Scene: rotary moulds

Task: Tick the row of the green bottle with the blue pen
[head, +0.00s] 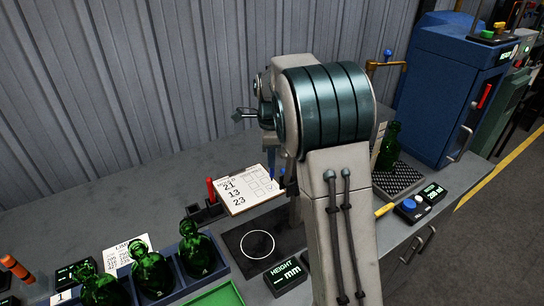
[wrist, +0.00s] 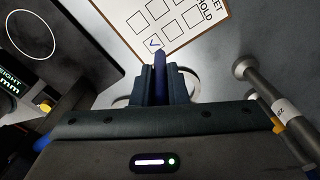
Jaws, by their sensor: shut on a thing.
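My gripper (wrist: 162,74) is shut on the blue pen (wrist: 160,58), whose far end reaches the sheet (wrist: 124,32) edge in the wrist view. A tick mark (wrist: 153,43) shows in the box just beyond the pen; the boxes around it look empty. I cannot tell whether the pen touches the paper. In the head view the sheet (head: 238,207) shows rows 21, 13 and 23, and the blue pen (head: 271,172) is beside its right side; my arm hides most of the gripper. A green bottle (head: 389,148) stands on a dark mat at right. Several green bottles (head: 152,271) stand in a rack at left.
A red pen (head: 211,190) stands in a holder left of the sheet. A height display (head: 286,276) and a dark plate with a white circle (head: 257,245) lie in front. A second display (head: 432,192) is at right. A blue cabinet (head: 450,85) stands behind on the right.

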